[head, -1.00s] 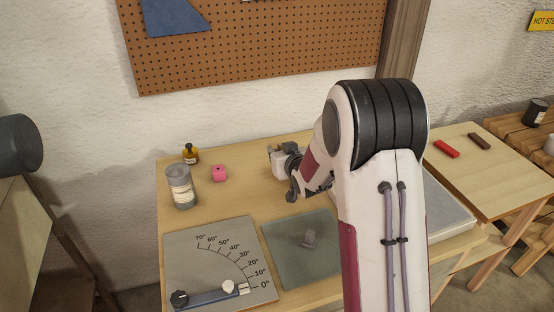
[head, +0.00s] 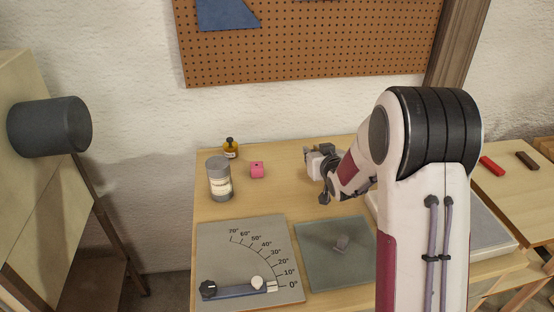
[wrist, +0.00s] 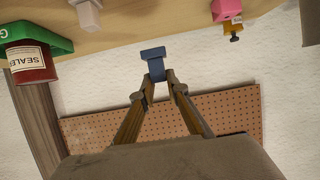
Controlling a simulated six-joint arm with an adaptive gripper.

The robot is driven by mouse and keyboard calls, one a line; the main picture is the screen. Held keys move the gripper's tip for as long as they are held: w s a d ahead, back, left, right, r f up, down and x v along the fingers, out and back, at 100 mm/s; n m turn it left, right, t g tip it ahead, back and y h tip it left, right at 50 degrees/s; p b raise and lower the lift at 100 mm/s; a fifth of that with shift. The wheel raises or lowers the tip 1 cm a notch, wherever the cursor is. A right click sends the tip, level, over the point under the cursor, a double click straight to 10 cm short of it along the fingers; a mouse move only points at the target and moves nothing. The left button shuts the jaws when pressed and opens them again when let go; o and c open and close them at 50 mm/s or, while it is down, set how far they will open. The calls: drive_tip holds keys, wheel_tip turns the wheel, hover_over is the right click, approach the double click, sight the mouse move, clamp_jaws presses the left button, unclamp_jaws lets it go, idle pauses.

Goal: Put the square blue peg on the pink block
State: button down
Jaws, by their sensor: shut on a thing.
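The pink block (head: 257,170) stands on the wooden table near its back edge, with a small dark mark on it. It also shows at the top right of the wrist view (wrist: 227,9). My gripper (wrist: 158,77) is shut on the blue peg (wrist: 153,54), whose wider end sticks out past the fingertips. Peg and gripper are apart from the pink block. In the head view my arm hides the fingertips and the peg; the wrist lies to the right of the block.
A grey labelled can (head: 219,180) and an amber bottle (head: 231,149) stand left of the pink block. In front lie an angle-gauge plate (head: 225,260) and a dark mat (head: 320,270) with a small grey piece (head: 341,243). Table between block and mat is clear.

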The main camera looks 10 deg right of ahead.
drive_tip(key=w+a+r+n+y, duration=0.2)
drive_tip(key=w+a, duration=0.2)
drive_tip(key=a, duration=0.3)
drive_tip(key=w+a+r+n+g+y, duration=0.1)
drive_tip(key=w+a+r+n+y, duration=0.1)
drive_tip(key=w+a, duration=0.3)
drive_tip(key=a+y, duration=0.1)
drive_tip(key=a, duration=0.2)
drive_tip(key=shift+a+r, duration=0.2)
drive_tip(key=shift+r, duration=0.2)
hover_over(258, 166)
drive_tip(key=shift+f, duration=3.15)
drive_tip(key=shift+f, duration=1.9)
drive_tip(key=shift+f, duration=0.1)
